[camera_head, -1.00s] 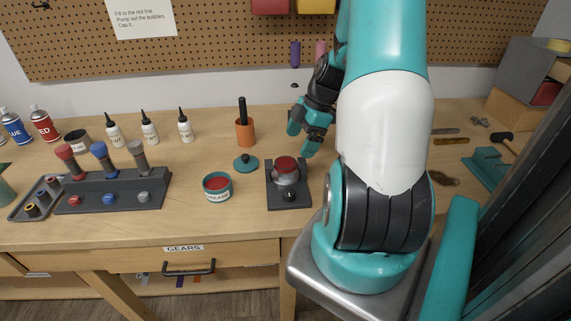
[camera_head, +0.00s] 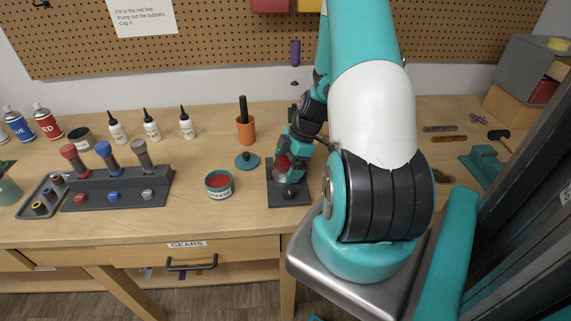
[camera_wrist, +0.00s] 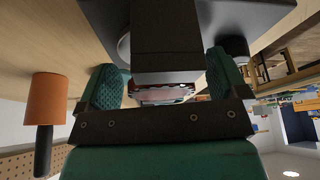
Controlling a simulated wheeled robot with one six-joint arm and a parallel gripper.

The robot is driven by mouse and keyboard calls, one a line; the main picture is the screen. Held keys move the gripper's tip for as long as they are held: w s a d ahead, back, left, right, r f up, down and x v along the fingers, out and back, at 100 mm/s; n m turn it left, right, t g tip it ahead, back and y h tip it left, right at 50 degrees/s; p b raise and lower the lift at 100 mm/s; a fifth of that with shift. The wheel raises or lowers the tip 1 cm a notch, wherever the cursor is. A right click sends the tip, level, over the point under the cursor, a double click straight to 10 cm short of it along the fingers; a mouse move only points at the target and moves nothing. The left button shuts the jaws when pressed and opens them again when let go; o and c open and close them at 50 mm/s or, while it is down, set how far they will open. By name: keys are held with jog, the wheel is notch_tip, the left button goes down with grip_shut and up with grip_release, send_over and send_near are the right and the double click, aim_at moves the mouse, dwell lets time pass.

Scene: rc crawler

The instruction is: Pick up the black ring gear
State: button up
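I cannot pick out the black ring gear for certain in either view. A dark fixture (camera_head: 300,199) stands on the bench, holding a grey part with a red top that my gripper now mostly hides. My gripper (camera_head: 283,166) is down at this part, with its teal fingers about its top. In the wrist view, the two fingers of my gripper (camera_wrist: 165,88) stand wide apart. A dark upright block (camera_wrist: 165,35) and a reddish piece (camera_wrist: 163,92) show between them. I cannot tell whether either finger touches.
A grease tin (camera_head: 219,184) and its teal lid (camera_head: 246,161) lie left of the fixture. An orange cup (camera_head: 246,130) stands behind; it also shows in the wrist view (camera_wrist: 46,102). A dark tool rack (camera_head: 118,191) and white bottles (camera_head: 152,127) are farther left. A teal vise-like block (camera_head: 487,165) is at right.

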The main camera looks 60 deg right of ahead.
jog(key=c, duration=1)
jog(key=shift+r, duration=0.15)
